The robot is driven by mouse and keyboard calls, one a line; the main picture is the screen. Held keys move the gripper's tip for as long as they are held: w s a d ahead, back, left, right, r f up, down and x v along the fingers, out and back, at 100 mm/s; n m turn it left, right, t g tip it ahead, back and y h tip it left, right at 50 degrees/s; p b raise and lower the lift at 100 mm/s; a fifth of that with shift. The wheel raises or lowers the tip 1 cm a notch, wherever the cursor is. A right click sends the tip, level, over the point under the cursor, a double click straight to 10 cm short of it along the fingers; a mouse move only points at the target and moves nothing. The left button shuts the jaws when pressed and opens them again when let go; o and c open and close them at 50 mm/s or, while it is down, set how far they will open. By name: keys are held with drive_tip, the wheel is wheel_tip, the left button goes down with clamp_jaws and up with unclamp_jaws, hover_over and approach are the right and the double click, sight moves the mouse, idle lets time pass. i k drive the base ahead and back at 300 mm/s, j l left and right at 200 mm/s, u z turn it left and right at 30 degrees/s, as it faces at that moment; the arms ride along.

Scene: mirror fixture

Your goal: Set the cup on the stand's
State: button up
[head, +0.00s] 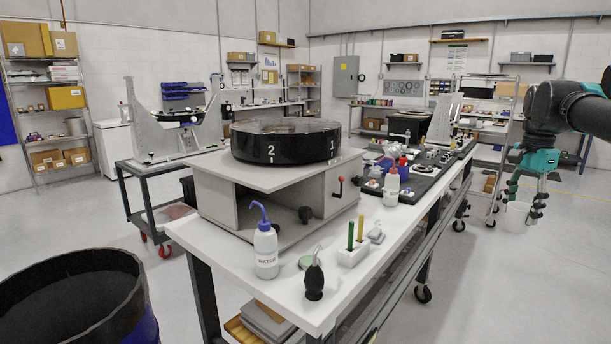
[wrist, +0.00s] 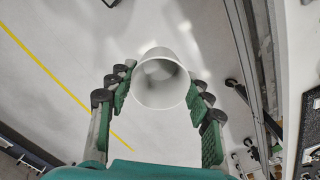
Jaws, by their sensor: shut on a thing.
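A white cup (head: 516,217) hangs at the right of the head view, to the right of the workbench and over the floor. A grey upright stand (head: 160,136) is on a cart at the left, and a similar light upright (head: 441,122) is at the bench's far end. I cannot tell which one the task names.
A white workbench (head: 376,262) bears a grey box with a round black drum (head: 286,146) marked 1 and 2. A water bottle (head: 266,250), a black blower (head: 314,280) and small parts stand on it. A dark bin (head: 135,300) is front left. Floor at right is open.

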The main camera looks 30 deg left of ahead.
sight(276, 178)
drive_tip(key=k+j, duration=0.15)
drive_tip(key=j, duration=0.25)
drive_tip(key=k+j, duration=0.1)
drive_tip(key=j, duration=0.25)
drive_tip(key=k+j, duration=0.15)
drive_tip(key=j, duration=0.25)
drive_tip(key=k+j, duration=0.15)
drive_tip(key=j, duration=0.2)
drive_tip(key=k+j, duration=0.15)
drive_tip(key=j, duration=0.25)
drive_tip(key=k+j, duration=0.1)
drive_tip(key=j, duration=0.3)
drive_tip(key=k+j, duration=0.15)
drive_tip(key=j, duration=0.2)
